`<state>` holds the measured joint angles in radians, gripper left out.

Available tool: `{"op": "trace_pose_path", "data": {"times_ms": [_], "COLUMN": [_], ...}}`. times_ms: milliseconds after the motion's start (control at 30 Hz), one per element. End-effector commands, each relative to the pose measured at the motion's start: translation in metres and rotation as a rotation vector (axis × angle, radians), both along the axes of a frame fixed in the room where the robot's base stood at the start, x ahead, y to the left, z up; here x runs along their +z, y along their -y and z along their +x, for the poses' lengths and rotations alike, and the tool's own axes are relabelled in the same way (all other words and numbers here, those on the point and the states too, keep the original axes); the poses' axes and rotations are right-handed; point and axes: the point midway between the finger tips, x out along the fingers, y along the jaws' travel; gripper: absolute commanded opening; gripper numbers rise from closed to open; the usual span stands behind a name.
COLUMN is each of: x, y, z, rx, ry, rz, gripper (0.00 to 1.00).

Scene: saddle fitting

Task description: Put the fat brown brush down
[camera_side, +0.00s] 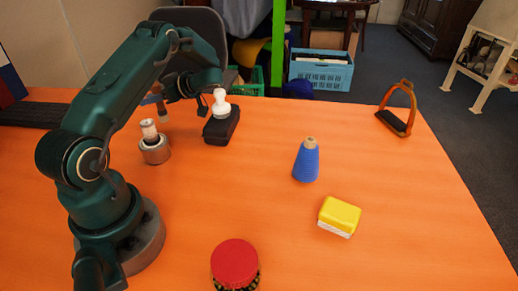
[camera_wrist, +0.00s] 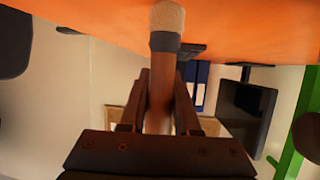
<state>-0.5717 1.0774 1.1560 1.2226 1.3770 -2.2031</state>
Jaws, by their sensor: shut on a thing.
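The fat brown brush (camera_wrist: 162,75) is between the fingers of my gripper (camera_wrist: 160,92) in the wrist view. Its brown handle lies along the jaws, with a dark ferrule and a tan bristle end (camera_wrist: 167,17) pointing away from the gripper, against the orange table in the picture. I cannot tell whether the bristles touch the table. In the side view my gripper (camera_side: 155,95) is small and partly hidden behind my arm, at the far left of the table. The brush (camera_side: 162,111) shows just below it, behind a metal cup.
The cup (camera_side: 156,152) holds a pale cylinder. A white knobbed piece (camera_side: 221,103) stands on a black block (camera_side: 222,127). Blue cone (camera_side: 306,164), yellow sponge (camera_side: 340,214), red-lidded jar (camera_side: 235,262) and stirrup (camera_side: 398,110) are farther off. The orange table (camera_side: 430,220) is clear at right.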

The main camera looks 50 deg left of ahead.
Motion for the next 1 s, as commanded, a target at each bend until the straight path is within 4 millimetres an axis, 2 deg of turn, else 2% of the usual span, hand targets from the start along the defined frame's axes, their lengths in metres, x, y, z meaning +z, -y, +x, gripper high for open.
{"op": "trace_pose_path", "data": {"times_ms": [667,700,767,800,1000], "x": [-0.015,-0.016,-0.015,-0.015,-0.016], "y": [0.001,0.001,0.001,0.001,0.001], "z": [-0.001,-0.001,-0.001,-0.001,-0.001], "rx": [-0.001,-0.001,-0.002,-0.001,-0.001], "ry": [-0.006,-0.007,-0.008,-0.008,-0.01], "rz": [-0.003,-0.004,-0.005,-0.005,-0.006], "gripper": [0.0,0.34,0.57,0.65,0.65]}}
